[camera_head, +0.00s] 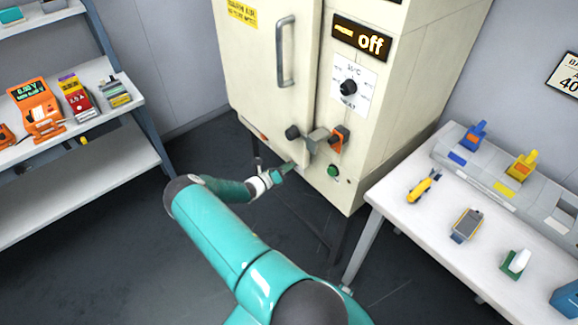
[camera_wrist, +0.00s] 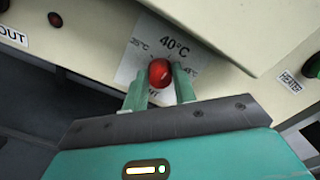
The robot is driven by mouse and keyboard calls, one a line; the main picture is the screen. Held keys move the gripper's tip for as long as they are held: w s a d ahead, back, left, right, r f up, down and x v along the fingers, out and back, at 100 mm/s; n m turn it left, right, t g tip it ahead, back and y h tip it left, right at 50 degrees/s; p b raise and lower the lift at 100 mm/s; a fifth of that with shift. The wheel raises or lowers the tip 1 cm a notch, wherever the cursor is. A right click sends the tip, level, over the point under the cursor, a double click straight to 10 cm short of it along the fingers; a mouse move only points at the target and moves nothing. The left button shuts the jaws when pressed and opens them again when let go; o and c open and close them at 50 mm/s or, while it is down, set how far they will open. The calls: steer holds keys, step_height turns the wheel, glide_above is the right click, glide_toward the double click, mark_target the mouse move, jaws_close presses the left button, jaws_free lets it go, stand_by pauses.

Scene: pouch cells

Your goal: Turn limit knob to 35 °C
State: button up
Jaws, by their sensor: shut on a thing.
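The limit knob (camera_wrist: 160,72) is round and red in the wrist view, on a white dial plate (camera_wrist: 132,62) marked 35 °C at left, 40 °C at top and 45 °C at right. Part of the lower lettering is hidden by my gripper. My gripper (camera_wrist: 160,88) is shut on the knob, one green finger on each side. I cannot make out which mark the knob points to. In the head view my gripper (camera_head: 284,171) is at the lower front of the cream cabinet (camera_head: 262,75), and the limit knob cannot be made out there.
The cabinet has a door handle (camera_head: 285,50), a grey latch (camera_head: 318,138), an orange part (camera_head: 340,138), a black heat dial (camera_head: 348,88), a green heater button (camera_head: 332,171) and a display reading off (camera_head: 362,38). A white table (camera_head: 400,222) stands right, shelves (camera_head: 125,150) left.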

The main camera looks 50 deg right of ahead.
steer(key=n, duration=1.2)
steer(key=shift+a+f, duration=0.1)
steer(key=shift+f, duration=0.1)
steer(key=shift+n, duration=0.3)
steer(key=o, duration=1)
steer(key=shift+w, duration=0.1)
steer(key=v, duration=1.3)
steer(key=shift+a, duration=0.35)
steer(key=shift+r, duration=0.1)
